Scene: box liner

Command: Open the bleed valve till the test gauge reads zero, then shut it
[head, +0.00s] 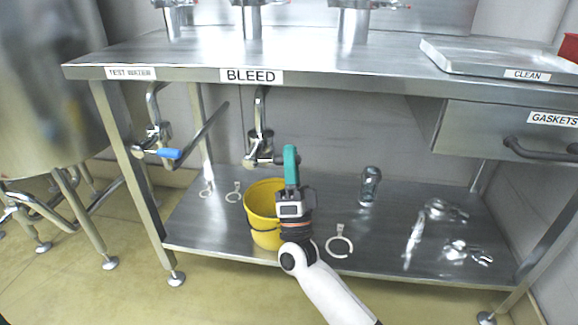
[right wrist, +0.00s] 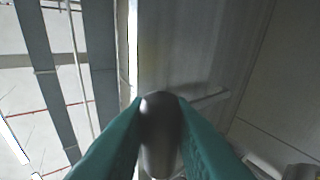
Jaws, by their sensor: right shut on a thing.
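The bleed valve (head: 259,141) hangs on a metal pipe under the table edge, below the BLEED label (head: 251,76). My right gripper (head: 290,150), with teal fingers, is at the valve's right side. In the right wrist view its fingers (right wrist: 160,115) are shut on a dark grey, rounded handle (right wrist: 160,140). In the head view the fingers hide most of that handle, so I cannot tell how far the valve is turned. No gauge dial is readable in either view. My left gripper is not in view.
A yellow bucket (head: 261,205) stands on the lower shelf below the valve, partly behind my right wrist. A blue-handled valve (head: 168,153) is under the TEST WATER label. A glass jar (head: 370,185), clamps and rings lie on the shelf. A drawer (head: 520,133) is at right.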

